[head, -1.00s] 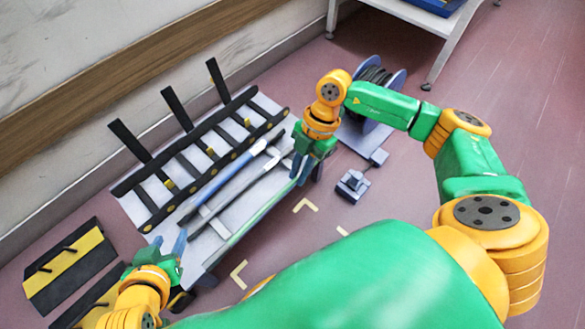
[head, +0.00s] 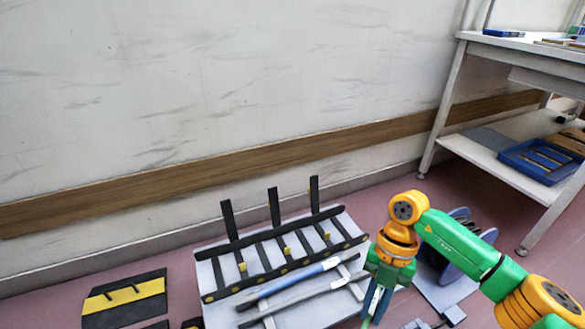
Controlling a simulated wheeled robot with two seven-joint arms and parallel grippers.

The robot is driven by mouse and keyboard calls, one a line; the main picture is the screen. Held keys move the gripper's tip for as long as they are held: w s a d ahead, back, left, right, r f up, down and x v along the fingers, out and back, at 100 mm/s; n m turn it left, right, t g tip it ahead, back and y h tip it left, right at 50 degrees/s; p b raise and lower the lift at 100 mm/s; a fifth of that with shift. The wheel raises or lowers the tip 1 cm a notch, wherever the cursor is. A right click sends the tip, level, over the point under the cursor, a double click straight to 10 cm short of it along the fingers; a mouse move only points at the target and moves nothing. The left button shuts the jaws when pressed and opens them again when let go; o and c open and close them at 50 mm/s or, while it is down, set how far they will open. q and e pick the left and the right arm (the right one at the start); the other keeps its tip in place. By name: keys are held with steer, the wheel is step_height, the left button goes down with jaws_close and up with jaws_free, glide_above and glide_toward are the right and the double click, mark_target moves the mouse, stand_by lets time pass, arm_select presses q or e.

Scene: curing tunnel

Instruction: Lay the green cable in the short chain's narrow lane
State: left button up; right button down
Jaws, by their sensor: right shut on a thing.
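A black ladder-like chain (head: 283,268) lies on a pale board (head: 352,228), with several black crossbars standing up at its back and small yellow pieces between its rungs. My left gripper is out of view.
A black-and-yellow panel (head: 124,298) lies on the floor at left. A cable reel (head: 462,250) stands behind my right arm. A white shelf table (head: 510,160) with a blue tray (head: 545,160) is at back right. The wall runs close behind the board.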

arm_select(q)
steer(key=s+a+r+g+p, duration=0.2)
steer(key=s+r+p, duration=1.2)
steer(key=p, duration=2.5)
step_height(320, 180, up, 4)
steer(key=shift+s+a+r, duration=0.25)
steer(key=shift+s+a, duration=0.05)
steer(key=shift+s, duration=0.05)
arm_select(e)
steer(key=s+r+m+t, duration=0.1)
steer(key=r+m+t, duration=0.2)
steer(key=r+m, duration=0.7)
steer(key=s+r+m+t+h, duration=0.1)
steer(key=r+m, duration=0.9)
steer(key=r, duration=1.5)
steer(key=s+a+r+m+t+h, duration=0.1)
steer(key=r+m+t, duration=0.3)
steer(key=r+m, duration=0.5)
step_height(320, 180, up, 10)
steer(key=shift+s+f+m+t, duration=0.25)
steer(key=shift+s+m+t, duration=0.05)
steer(key=shift+m, duration=0.1)
steer(key=shift+a, duration=0.1)
